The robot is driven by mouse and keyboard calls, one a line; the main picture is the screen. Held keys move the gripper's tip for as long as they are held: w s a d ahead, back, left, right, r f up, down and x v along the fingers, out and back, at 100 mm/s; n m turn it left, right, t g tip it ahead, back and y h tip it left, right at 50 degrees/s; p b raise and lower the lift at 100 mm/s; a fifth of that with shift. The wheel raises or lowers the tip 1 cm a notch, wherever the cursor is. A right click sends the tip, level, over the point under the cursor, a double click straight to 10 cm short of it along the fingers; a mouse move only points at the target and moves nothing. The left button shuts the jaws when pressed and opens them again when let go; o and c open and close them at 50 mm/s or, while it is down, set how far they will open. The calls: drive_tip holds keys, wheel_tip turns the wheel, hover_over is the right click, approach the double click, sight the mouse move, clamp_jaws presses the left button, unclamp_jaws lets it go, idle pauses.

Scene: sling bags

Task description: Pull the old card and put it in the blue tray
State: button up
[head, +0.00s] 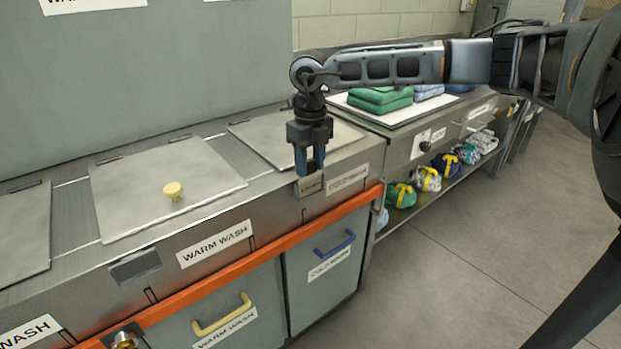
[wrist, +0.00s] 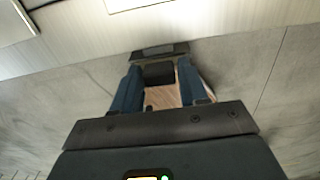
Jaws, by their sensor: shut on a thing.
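My gripper (head: 311,168) points down at the front edge of the counter, above the blue-handled door. Its blue fingers also show in the wrist view (wrist: 161,95), shut on a tan card (wrist: 162,97). The fingers hide part of the card. Just below the fingertips in the head view is a small metal card holder (head: 311,189) on the counter's front face. I cannot tell whether the card is still inside it. I cannot make out a blue tray in either view.
An orange rail (head: 250,257) runs along the front. Folded green towels (head: 380,98) lie at the back right, above a shelf of bundled bags (head: 428,179). The floor at right is clear.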

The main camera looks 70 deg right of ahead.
drive_tip(key=shift+s+a+f, duration=0.1)
drive_tip(key=shift+a+f, duration=0.05)
drive_tip(key=shift+f, duration=0.3)
drive_tip(key=c, duration=0.3)
drive_tip(key=shift+r, duration=0.15)
drive_tip(key=shift+c, duration=0.3)
drive_tip(key=shift+r+p, duration=1.15)
drive_tip(key=shift+r, duration=1.1)
drive_tip(key=shift+r+p, duration=0.65)
drive_tip(key=shift+r, duration=0.8)
drive_tip(key=shift+r, duration=0.15)
drive_tip(key=shift+r+p, duration=0.75)
drive_tip(key=shift+r, duration=1.1)
